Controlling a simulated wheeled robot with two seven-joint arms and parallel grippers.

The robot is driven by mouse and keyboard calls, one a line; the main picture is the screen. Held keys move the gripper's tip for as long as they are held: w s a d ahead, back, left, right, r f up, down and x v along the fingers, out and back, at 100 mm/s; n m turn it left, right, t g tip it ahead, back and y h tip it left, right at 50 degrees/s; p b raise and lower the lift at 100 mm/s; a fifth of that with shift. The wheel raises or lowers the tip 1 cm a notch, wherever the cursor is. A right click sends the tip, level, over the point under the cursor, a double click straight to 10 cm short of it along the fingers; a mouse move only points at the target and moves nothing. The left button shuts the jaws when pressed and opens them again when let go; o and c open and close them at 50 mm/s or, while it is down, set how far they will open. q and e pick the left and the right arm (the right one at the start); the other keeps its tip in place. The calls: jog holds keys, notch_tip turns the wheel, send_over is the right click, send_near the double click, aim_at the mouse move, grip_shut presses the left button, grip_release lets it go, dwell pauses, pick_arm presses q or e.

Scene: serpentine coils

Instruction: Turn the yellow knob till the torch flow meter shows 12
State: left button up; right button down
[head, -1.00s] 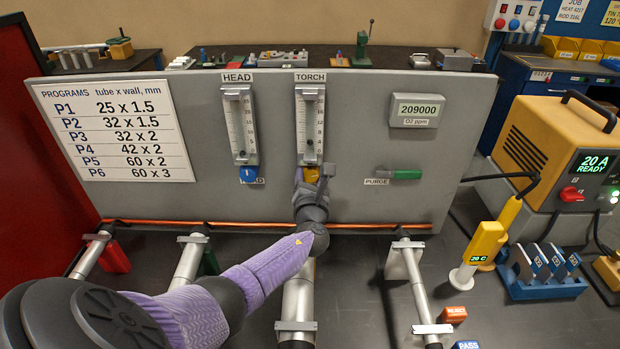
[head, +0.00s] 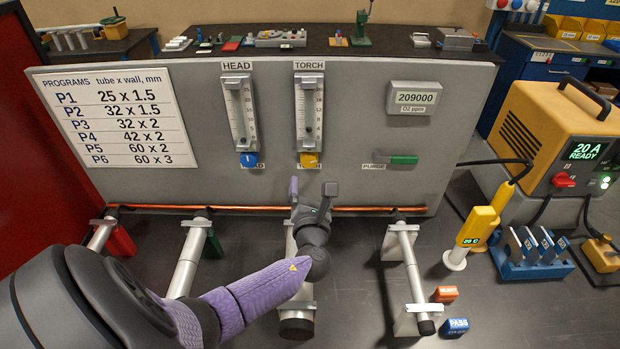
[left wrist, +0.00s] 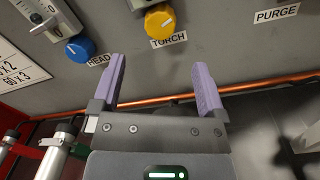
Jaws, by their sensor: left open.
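The yellow knob (head: 309,160) sits at the foot of the torch flow meter (head: 309,110) on the grey panel. The meter's dark float appears low in its tube, but the exact reading is too small to tell. My left gripper (head: 314,188) is open and empty, below and in front of the knob, apart from it. In the left wrist view, the yellow knob (left wrist: 160,21) is beyond the two purple fingers (left wrist: 160,80), above the gap between them. The TORCH label (left wrist: 169,40) is just under it. My right gripper is not in view.
The blue knob (head: 249,160) of the head flow meter (head: 241,112) is left of the yellow one. A green purge handle (head: 404,160) is to the right. A copper tube (head: 250,208) runs along the panel's foot on several supports, close to my gripper.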

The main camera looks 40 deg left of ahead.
aim_at(310, 163)
pick_arm(q)
jog(key=shift+v, duration=0.8)
jog(key=shift+f, duration=0.1)
jog(key=f+n+b, duration=0.1)
jog(key=b, duration=0.2)
jog(key=f+n+b, duration=0.1)
jog(key=n+b, duration=0.1)
jog(key=b, duration=0.1)
jog(key=shift+w+d, duration=0.1)
jog(key=shift+w, duration=0.2)
jog(key=n+b, duration=0.1)
jog(key=b, duration=0.1)
jog(key=r+n+b, duration=0.1)
jog(key=b, duration=0.1)
jog(key=shift+s+n, duration=0.1)
jog(key=shift+n, duration=0.3)
jog(key=x, duration=0.3)
jog(key=b+x, duration=0.1)
jog(key=x, duration=0.2)
jog(key=r+b+x, duration=0.1)
jog(key=x, duration=0.3)
jog(key=shift+s, duration=0.15)
grip_shut()
